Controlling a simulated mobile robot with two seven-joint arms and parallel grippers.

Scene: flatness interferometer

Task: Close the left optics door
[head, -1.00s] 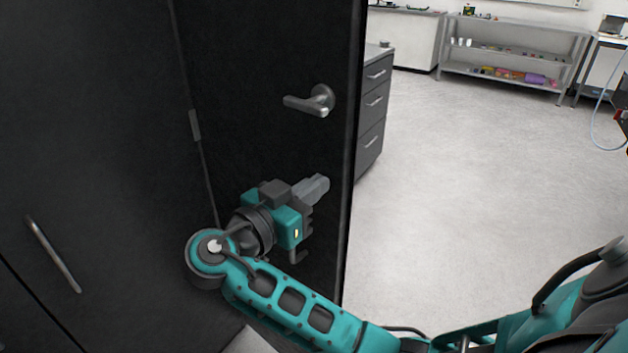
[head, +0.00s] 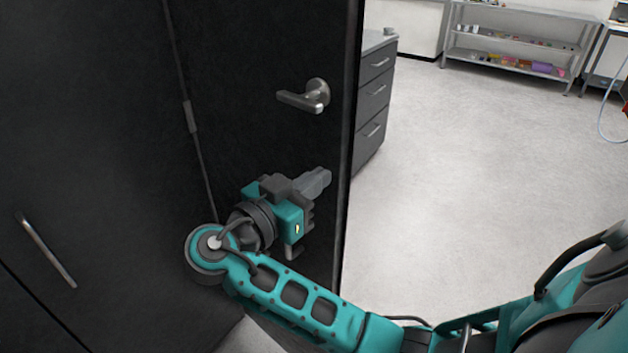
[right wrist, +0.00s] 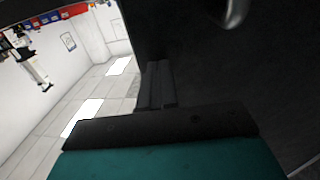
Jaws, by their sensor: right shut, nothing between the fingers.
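The left optics door (head: 240,60) is a tall black panel. It stands open at an angle, with its hinge line at left and its free edge beside the bright room. A grey lever handle (head: 316,96) sits on its upper part near the free edge; part of a handle also shows in the right wrist view (right wrist: 234,12). My right gripper (head: 318,182) is shut and empty, in front of the door face below the lever. I cannot tell whether its fingers touch the door. In the right wrist view, its dark fingers (right wrist: 156,85) are close to the black panel. My left gripper is not seen.
A black panel with a bar handle (head: 45,250) fills the left side. A grey drawer cabinet (head: 372,100) stands behind the door's free edge. A metal shelf rack (head: 510,52) is at the back. Open pale floor (head: 470,180) lies to the right.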

